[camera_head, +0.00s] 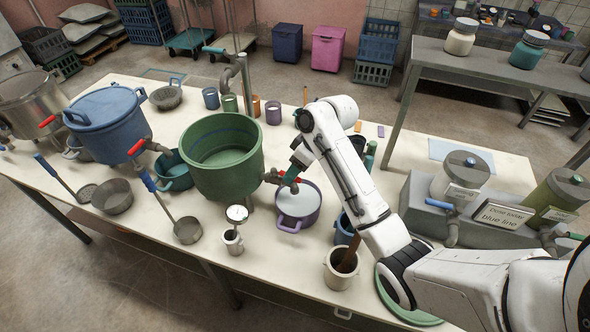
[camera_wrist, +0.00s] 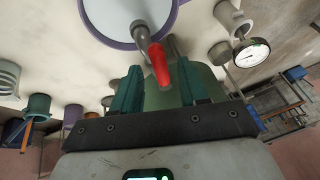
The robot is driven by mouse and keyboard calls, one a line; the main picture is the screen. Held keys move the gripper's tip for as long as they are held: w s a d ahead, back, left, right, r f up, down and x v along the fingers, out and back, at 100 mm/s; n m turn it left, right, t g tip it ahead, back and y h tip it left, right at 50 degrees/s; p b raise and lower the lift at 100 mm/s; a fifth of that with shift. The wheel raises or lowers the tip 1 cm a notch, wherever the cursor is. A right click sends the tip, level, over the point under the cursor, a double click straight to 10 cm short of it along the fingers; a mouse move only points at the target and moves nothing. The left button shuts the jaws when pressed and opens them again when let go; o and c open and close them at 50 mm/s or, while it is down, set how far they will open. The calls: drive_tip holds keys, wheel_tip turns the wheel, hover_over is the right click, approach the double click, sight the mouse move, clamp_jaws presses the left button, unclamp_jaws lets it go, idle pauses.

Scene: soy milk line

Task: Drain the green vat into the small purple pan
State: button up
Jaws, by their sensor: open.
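The open green vat (camera_head: 208,182) stands raised in the middle of the table; its inside looks all green. Its tap with a red handle (camera_head: 288,180) sticks out low on the right side. The small purple pan (camera_head: 297,226) stands below the tap, its top filled by a pale round surface that may be milk or a lid. My gripper (camera_head: 293,172) is at the tap. In the wrist view my gripper (camera_wrist: 160,82) has its teal fingers apart, with the red handle (camera_wrist: 158,62) between them, no clear contact. I cannot make out any stream.
A gauge in a pale pot (camera_head: 232,240) stands left of the pan. A pale pot (camera_head: 341,270) with a brown handle stands under my arm. A blue vat (camera_head: 108,120), ladles and small pans crowd the left. Grey machines (camera_head: 425,207) stand right.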

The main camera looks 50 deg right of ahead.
drive_tip(key=shift+f, duration=0.25)
drive_tip(key=shift+a, duration=0.1)
clamp_jaws()
idle(0.5)
